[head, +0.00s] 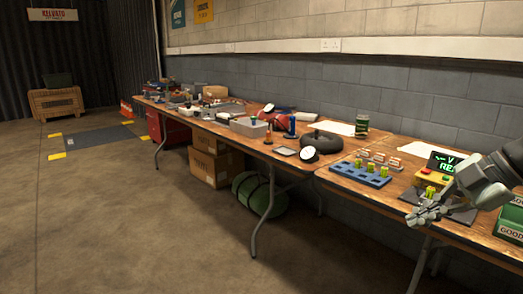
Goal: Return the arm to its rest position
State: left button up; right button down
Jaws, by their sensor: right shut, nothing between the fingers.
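My right gripper (425,214) is at the right side of the head view, in front of the near table edge. It is shut and holds nothing. My right arm comes in from the right edge and hides part of the table's right end. My left gripper is not in this view.
A long wooden table (335,187) runs along the grey wall. Near my gripper are a blue tray (357,173), a yellow box with buttons (432,180), a lit display (446,162) and a green crate (512,222). Cardboard boxes (215,165) stand underneath. The floor (130,225) at left is clear.

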jog(key=w+d+f+m+t, duration=0.3)
jog(key=d+f+m+t, duration=0.35)
jog(key=d+t, duration=0.3)
jog(key=s+d+f+m+g+h, duration=0.1)
jog(key=s+d+f+m+h, duration=0.15)
jog(key=f, duration=0.35)
jog(key=s+d+f+m+h, duration=0.1)
jog(key=s+f+m+h, duration=0.25)
jog(key=f, duration=0.25)
jog(key=s+d+f+m+g+h, duration=0.1)
jog(key=s+d+f+m+h, duration=0.1)
jog(key=s+f+m+h, duration=0.3)
pick_arm(q)
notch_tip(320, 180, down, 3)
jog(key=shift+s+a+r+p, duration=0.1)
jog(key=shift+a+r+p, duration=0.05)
jog(key=shift+p, duration=0.3)
pick_arm(e)
jog(key=s+a+f+g+y, duration=0.3)
jog(key=s+a+f+g, duration=0.5)
jog(key=s+a+f, duration=0.7)
jog(key=a+f, duration=0.3)
jog(key=a, duration=0.1)
jog(key=shift+s+a+f+m+g, duration=0.15)
jog(key=shift+s+a+m+g, duration=0.1)
jog(key=shift+m+g, duration=0.1)
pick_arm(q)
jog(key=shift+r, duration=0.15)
pick_arm(e)
jog(key=shift+d, duration=0.1)
